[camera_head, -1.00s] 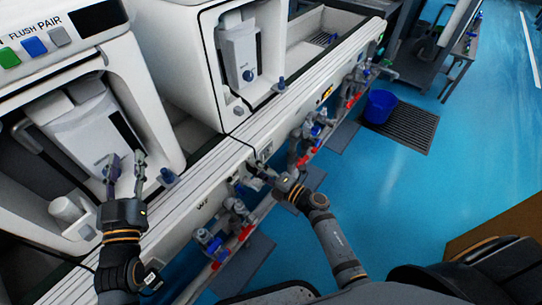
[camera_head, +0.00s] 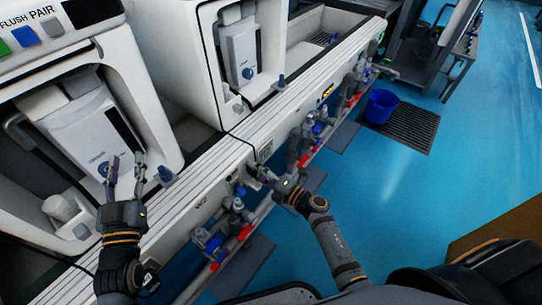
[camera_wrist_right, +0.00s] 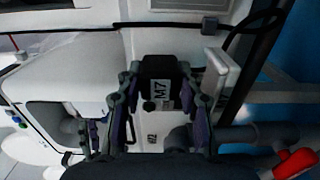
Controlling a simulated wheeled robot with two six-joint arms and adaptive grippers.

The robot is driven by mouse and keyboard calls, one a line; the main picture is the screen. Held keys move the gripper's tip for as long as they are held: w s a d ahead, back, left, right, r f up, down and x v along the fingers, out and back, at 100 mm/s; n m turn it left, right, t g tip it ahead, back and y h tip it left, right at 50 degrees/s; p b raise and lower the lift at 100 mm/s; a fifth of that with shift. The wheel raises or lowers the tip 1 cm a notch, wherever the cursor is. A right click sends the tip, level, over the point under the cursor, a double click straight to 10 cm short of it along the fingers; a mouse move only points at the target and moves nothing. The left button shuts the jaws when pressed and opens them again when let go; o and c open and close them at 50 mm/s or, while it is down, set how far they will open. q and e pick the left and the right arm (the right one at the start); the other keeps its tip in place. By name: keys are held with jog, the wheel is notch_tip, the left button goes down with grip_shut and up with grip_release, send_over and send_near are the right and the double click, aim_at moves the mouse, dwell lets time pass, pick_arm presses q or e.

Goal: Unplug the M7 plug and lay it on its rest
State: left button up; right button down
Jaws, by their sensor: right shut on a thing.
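The M7 plug (camera_wrist_right: 158,88) is a black block with a white "M7" label, seen in the right wrist view. My right gripper (camera_wrist_right: 163,92) is shut on it, one finger on each side. In the head view my right gripper (camera_head: 262,178) is at the front panel of the white bench, just below a small grey plate (camera_head: 265,151). Whether the plug is seated in a socket is hidden. A pale bracket (camera_wrist_right: 222,72) is beside the right finger; I cannot tell if it is the rest.
A black cable (camera_wrist_right: 170,24) crosses the top of the wrist view and loops at the right. Valves and pipes with red and blue parts (camera_head: 215,240) line the bench front. A blue bucket (camera_head: 381,105) stands by a floor grate (camera_head: 412,128). The blue floor is open at right.

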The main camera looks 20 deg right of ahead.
jog(key=shift+f, duration=0.3)
jog(key=c, duration=1.3)
grip_release()
jog(key=o, duration=0.5)
jog(key=shift+c, duration=0.2)
jog(key=shift+o, duration=0.3)
jog(key=shift+s, duration=0.1)
jog(key=shift+f, duration=0.25)
jog(key=v, duration=1.2)
jog(key=shift+r, duration=0.4)
